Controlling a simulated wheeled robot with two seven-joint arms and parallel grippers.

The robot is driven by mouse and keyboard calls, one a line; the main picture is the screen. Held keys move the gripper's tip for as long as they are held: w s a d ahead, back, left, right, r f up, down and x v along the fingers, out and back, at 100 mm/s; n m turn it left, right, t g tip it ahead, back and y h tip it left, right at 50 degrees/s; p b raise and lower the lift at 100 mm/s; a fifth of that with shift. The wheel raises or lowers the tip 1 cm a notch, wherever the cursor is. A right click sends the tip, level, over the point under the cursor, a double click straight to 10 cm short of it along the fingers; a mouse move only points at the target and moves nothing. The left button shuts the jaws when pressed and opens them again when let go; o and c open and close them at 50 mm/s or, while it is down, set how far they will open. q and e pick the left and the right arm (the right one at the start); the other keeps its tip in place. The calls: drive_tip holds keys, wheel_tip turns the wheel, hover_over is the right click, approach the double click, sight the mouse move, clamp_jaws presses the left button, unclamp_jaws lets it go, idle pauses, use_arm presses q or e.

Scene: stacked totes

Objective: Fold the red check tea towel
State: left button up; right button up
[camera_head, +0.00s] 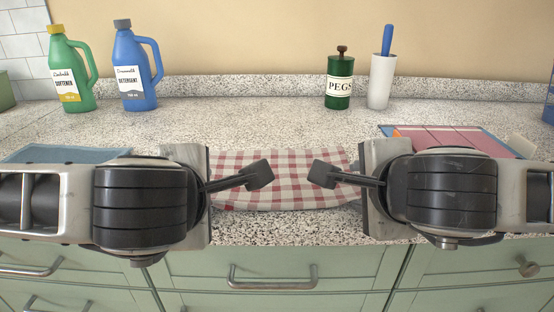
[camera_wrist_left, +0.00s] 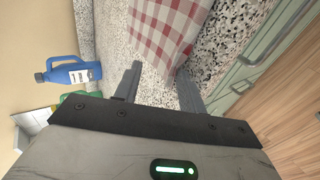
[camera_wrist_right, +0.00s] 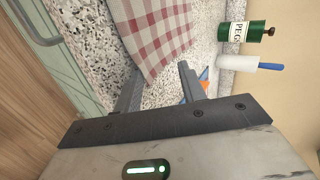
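The red check tea towel (camera_head: 290,190) is a red-and-white checked cloth lying on the speckled counter between my two arms. It also shows ahead of the fingers in the left wrist view (camera_wrist_left: 168,30) and the right wrist view (camera_wrist_right: 152,32). My left gripper (camera_head: 260,175) is over the towel's left part in the head view, its fingers apart with no cloth held between them. My right gripper (camera_head: 322,174) is over the right part, also open and empty. My arms hide the towel's left and right ends in the head view.
A green softener bottle (camera_head: 72,75) and a blue detergent bottle (camera_head: 130,70) stand at the back left. A green peg tin (camera_head: 340,85) and a white holder (camera_head: 381,82) with a blue handle stand behind. Folded blue cloth (camera_head: 70,155) and a pinkish flat item (camera_head: 450,138) lie beside my arms.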

idle(0.3)
use_arm(q)
drive_tip(key=shift+r, duration=0.35)
use_arm(e)
drive_tip(key=shift+r, duration=0.35)
use_arm(q)
drive_tip(key=s+r, duration=0.4)
drive_tip(key=r, duration=0.4)
drive_tip(key=shift+r, duration=0.15)
use_arm(e)
drive_tip(key=s+r, duration=0.4)
drive_tip(key=r, duration=0.4)
drive_tip(key=shift+r, duration=0.15)
